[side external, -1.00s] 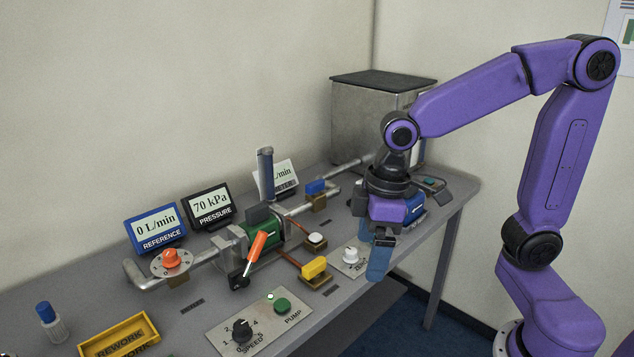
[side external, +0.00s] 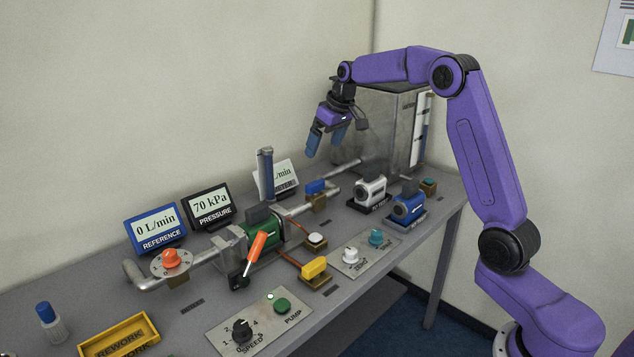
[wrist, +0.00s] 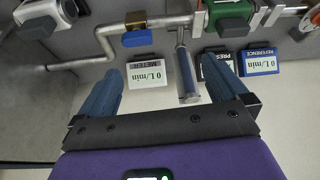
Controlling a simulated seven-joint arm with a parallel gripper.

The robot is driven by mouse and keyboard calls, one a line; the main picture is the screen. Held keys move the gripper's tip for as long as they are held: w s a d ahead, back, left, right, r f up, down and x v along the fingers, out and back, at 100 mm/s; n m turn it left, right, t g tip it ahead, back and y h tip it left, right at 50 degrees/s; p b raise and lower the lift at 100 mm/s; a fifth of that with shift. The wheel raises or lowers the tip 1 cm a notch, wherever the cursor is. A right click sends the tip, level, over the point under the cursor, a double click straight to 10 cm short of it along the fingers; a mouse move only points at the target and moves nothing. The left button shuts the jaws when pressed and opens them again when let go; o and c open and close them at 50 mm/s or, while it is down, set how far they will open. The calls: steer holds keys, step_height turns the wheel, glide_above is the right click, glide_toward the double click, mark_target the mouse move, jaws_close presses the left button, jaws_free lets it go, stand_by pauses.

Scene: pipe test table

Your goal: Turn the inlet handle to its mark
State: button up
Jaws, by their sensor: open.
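No label visible here names the inlet handle. A blue handle (side external: 316,187) sits on the pipe toward the grey tank, and it also shows in the wrist view (wrist: 137,38). An orange knob (side external: 171,258) sits on a round marked dial at the pipe's left end. An orange lever (side external: 255,250) stands tilted by the green body, and a yellow handle (side external: 313,268) is on a lower branch. My gripper (side external: 324,152) is open and empty, above the pipe near the tank and apart from every handle. Its blue fingers (wrist: 168,78) spread apart in the wrist view.
A tall blue-grey cylinder (side external: 265,175) stands up from the pipe. The grey tank (side external: 375,125) is at the back right. Displays (side external: 157,228), white (side external: 370,187) and blue (side external: 407,207) devices, a pump panel (side external: 258,322) and a yellow tray (side external: 115,338) crowd the table.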

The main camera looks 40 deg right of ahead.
steer(key=w+d, duration=0.1)
steer(key=d, duration=0.3)
steer(key=m, duration=0.1)
glide_toward(316, 182)
steer(key=x, duration=0.9)
steer(key=shift+s+f, duration=0.1)
steer(key=c, duration=1.1)
